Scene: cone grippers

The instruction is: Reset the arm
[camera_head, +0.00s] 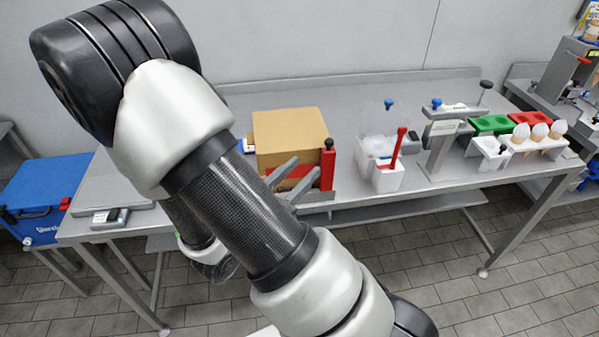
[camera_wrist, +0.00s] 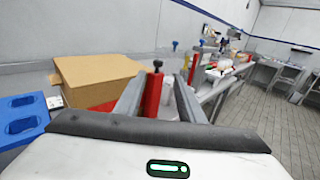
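My arm crosses the head view from upper left to lower middle, bent. My gripper (camera_head: 304,170) shows past the forearm, its two grey fingers pointing up and right toward the cardboard box (camera_head: 290,135). In the wrist view my gripper (camera_wrist: 160,78) has its fingers spread apart, with nothing seen clamped between them. A red post with a black knob (camera_wrist: 153,92) appears between the fingers, beyond them; the head view shows this post (camera_head: 328,168) at the box's right side. The forearm hides part of the gripper's base.
The long grey table (camera_head: 350,100) holds a white container (camera_head: 387,178) with a red handle, a grey stand (camera_head: 438,140), green and red trays, and white cones (camera_head: 539,132) in a rack. A blue cooler (camera_head: 45,190) stands at left. Tiled floor lies in front.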

